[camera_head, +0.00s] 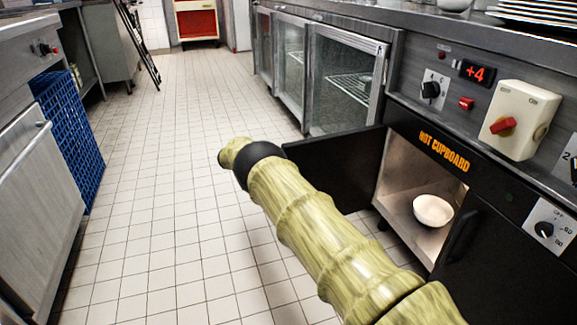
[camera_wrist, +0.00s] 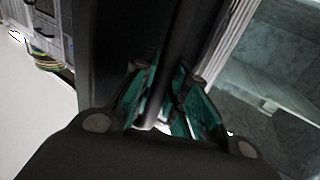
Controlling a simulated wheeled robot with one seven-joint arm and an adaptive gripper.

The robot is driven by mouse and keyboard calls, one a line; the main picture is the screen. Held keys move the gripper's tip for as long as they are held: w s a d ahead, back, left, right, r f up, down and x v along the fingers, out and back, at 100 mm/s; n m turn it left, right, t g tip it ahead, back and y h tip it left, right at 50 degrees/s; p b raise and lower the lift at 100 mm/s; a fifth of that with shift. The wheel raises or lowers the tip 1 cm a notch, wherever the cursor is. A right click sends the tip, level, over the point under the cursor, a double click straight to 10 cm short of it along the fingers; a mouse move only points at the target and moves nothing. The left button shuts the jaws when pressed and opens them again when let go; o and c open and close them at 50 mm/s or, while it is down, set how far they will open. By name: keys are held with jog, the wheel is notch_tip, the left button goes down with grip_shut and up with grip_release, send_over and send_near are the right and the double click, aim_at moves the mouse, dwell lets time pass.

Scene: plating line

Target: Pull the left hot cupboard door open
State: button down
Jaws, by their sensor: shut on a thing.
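The left hot cupboard door (camera_head: 335,168) is a black panel standing swung outward, well open, at the left side of the cupboard opening. My arm crosses in front of its lower part and hides its handle in the head view. In the wrist view, my gripper (camera_wrist: 166,98) has teal finger pads closed around the dark bar handle (camera_wrist: 184,38) of the door. The dark door face (camera_wrist: 110,35) shows beside the handle. My gripper is hidden in the head view. The hot cupboard interior (camera_head: 418,178) is exposed.
A white bowl (camera_head: 433,210) stands inside the cupboard. The right door (camera_head: 490,265) is shut. Glass-fronted cabinets (camera_head: 340,80) line the right side beyond the open door. A blue crate (camera_head: 68,135) stands at the left. The tiled floor (camera_head: 170,120) between is clear.

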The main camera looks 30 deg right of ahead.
jog(key=shift+d, duration=0.15)
jog(key=c, duration=1.5)
grip_release()
jog(key=shift+o, duration=0.4)
jog(key=shift+r, duration=0.1)
